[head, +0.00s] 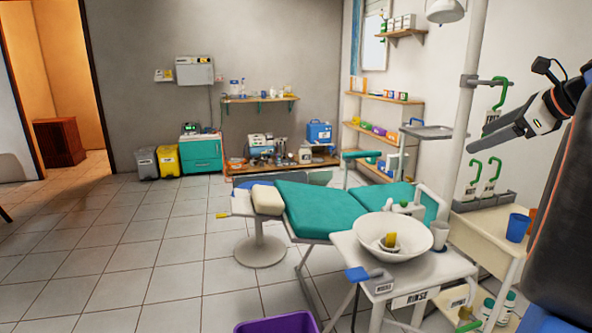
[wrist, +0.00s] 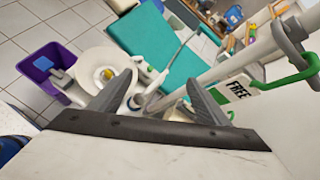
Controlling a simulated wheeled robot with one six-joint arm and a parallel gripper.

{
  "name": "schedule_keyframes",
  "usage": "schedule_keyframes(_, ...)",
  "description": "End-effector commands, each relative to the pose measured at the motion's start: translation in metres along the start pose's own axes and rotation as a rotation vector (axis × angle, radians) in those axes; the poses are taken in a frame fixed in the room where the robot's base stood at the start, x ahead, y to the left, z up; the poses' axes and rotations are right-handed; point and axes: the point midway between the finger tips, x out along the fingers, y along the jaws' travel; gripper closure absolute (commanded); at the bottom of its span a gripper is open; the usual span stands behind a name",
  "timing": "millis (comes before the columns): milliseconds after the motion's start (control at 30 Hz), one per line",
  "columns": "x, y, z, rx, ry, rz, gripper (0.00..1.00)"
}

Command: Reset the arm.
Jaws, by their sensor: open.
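My gripper (head: 488,138) is raised at the right side of the head view, in front of the wall and right of the white pole. In the wrist view my gripper (wrist: 165,95) shows two dark fingers spread apart with nothing held between them. It is open and empty. Below and beyond the fingers are the white basin (wrist: 100,70) and the teal dental chair (wrist: 160,45). In the head view the basin (head: 393,237) stands on a white stand in front of the teal chair (head: 320,207), well below my gripper.
A white pole (head: 461,140) with green hooks stands close left of my gripper. A cream cart (head: 483,240) with a blue cup (head: 517,228) is below it. A purple bin (head: 277,323) sits at the bottom. The tiled floor at left is clear.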

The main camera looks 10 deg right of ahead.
Motion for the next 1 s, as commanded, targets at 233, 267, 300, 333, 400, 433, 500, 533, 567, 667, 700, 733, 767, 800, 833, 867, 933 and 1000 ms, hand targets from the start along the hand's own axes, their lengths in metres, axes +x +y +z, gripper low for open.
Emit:
schedule_keyframes(233,0.048,0.097,0.002,-0.370,0.085,0.133,0.30)
schedule_keyframes(267,0.052,0.108,0.001,-0.416,0.092,0.150,0.30)
schedule_keyframes(300,0.058,0.123,-0.001,-0.480,0.103,0.171,0.30)
schedule_keyframes(333,0.061,0.134,-0.003,-0.528,0.110,0.187,0.30)
schedule_keyframes(400,0.069,0.160,-0.008,-0.640,0.124,0.225,0.30)
schedule_keyframes(433,0.072,0.171,-0.010,-0.690,0.130,0.242,0.30)
schedule_keyframes(500,0.078,0.196,-0.016,-0.806,0.139,0.281,0.30)
schedule_keyframes(533,0.080,0.206,-0.020,-0.856,0.144,0.297,0.30)
schedule_keyframes(567,0.082,0.216,-0.022,-0.908,0.146,0.312,0.30)
schedule_keyframes(667,0.088,0.250,-0.035,-1.079,0.153,0.367,0.30)
schedule_keyframes(700,0.090,0.263,-0.040,-1.148,0.154,0.389,0.30)
schedule_keyframes(733,0.091,0.272,-0.044,-1.202,0.154,0.405,0.30)
schedule_keyframes(767,0.092,0.281,-0.049,-1.255,0.153,0.422,0.30)
schedule_keyframes(800,0.093,0.293,-0.054,-1.326,0.152,0.441,0.30)
schedule_keyframes(833,0.094,0.302,-0.059,-1.380,0.151,0.458,0.30)
schedule_keyframes(867,0.094,0.311,-0.064,-1.434,0.148,0.474,0.30)
schedule_keyframes(933,0.096,0.330,-0.076,-1.562,0.142,0.509,0.30)
schedule_keyframes(1000,0.096,0.348,-0.088,-1.691,0.131,0.545,0.30)
